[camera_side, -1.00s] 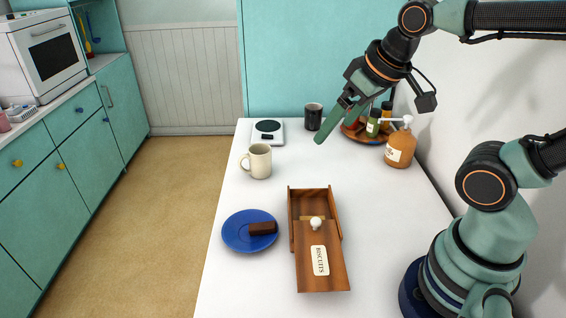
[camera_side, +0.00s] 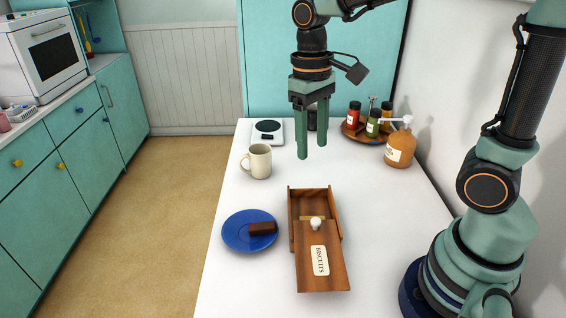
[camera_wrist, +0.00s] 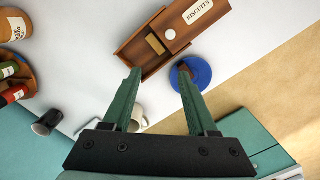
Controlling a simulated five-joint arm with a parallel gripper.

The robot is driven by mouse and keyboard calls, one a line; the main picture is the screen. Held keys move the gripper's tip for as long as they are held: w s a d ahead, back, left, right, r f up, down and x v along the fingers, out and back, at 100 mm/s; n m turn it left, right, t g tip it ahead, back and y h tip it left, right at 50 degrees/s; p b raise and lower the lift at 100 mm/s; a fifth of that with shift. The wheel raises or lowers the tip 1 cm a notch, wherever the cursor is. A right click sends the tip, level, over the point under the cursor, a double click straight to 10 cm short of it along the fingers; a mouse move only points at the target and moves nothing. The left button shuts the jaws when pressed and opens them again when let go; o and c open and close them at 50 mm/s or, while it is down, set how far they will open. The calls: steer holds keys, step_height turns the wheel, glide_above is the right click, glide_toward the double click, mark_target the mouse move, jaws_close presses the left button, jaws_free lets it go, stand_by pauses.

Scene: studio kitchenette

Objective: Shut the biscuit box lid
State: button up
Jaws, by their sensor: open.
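The wooden biscuit box (camera_side: 316,205) stands on the white table with its far part open. Its sliding lid (camera_side: 334,272), with a "BISCUITS" label and a white knob (camera_side: 316,222), is drawn back toward the near side and sticks out past the box. In the wrist view the lid (camera_wrist: 187,22) and the open box (camera_wrist: 140,58) show at the top, with a tan biscuit (camera_wrist: 156,43) inside. My gripper (camera_side: 313,153) is open and empty, pointing down above the table, beyond the far end of the box. In the wrist view its fingers (camera_wrist: 158,80) are spread apart.
A blue plate (camera_side: 236,241) with a dark brown bar (camera_side: 262,229) lies left of the box. A cream mug (camera_side: 260,161), a scale (camera_side: 268,139) and a dark cup (camera_wrist: 46,123) stand farther back. A tray of bottles (camera_side: 350,133) and a pump bottle (camera_side: 400,150) stand at the right.

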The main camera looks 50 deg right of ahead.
mark_target(316, 220)
steer(key=s+f+g, duration=0.1)
steer(key=f, duration=0.4)
steer(key=s+a+f+g, duration=0.1)
steer(key=f, duration=0.4)
steer(key=s+a+f+g, duration=0.1)
steer(key=f, duration=0.4)
steer(key=shift+f+g+h, duration=0.25)
steer(key=shift+g+h, duration=0.05)
steer(key=shift+h, duration=0.1)
jaws_close()
stand_by(1.0)
